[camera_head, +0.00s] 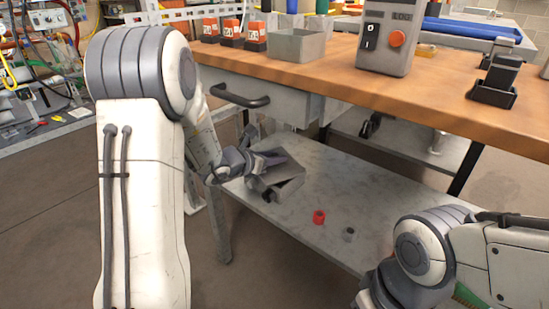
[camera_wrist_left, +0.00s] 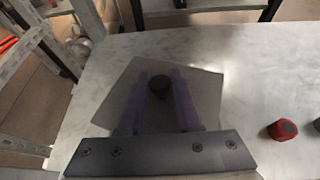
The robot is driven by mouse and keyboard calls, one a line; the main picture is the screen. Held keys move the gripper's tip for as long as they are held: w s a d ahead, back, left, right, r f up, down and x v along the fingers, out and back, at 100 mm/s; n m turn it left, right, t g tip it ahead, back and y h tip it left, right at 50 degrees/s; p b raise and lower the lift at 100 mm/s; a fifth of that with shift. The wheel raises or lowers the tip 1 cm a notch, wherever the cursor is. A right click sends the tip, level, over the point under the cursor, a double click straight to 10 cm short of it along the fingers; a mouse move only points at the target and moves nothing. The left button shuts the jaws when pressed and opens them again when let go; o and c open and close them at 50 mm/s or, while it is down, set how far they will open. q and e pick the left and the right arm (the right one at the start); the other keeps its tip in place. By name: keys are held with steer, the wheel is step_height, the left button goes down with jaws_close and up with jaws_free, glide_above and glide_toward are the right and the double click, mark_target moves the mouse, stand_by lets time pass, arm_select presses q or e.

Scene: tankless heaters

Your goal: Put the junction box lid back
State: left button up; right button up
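A grey junction box (camera_head: 287,187) sits on the lower shelf, partly hidden by my left gripper (camera_head: 272,158), which reaches over it. In the left wrist view, a flat grey square plate (camera_wrist_left: 208,92), which looks like the lid, lies turned under my left gripper (camera_wrist_left: 160,75). A dark round knob (camera_wrist_left: 159,87) shows between the two fingers, close to both. I cannot tell whether they press on it, nor whether the plate is seated or apart from the box. My right arm shows at the lower right, but its gripper is out of view.
A red cap (camera_head: 319,217) and a grey cap (camera_head: 348,234) stand on the metal shelf (camera_head: 300,236), right of the box. The wooden bench (camera_head: 440,103) overhangs above, with a drawer handle (camera_head: 240,98) at its front.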

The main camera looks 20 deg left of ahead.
arm_select(q)
steer(key=o, duration=0.3)
steer(key=shift+r, duration=0.15)
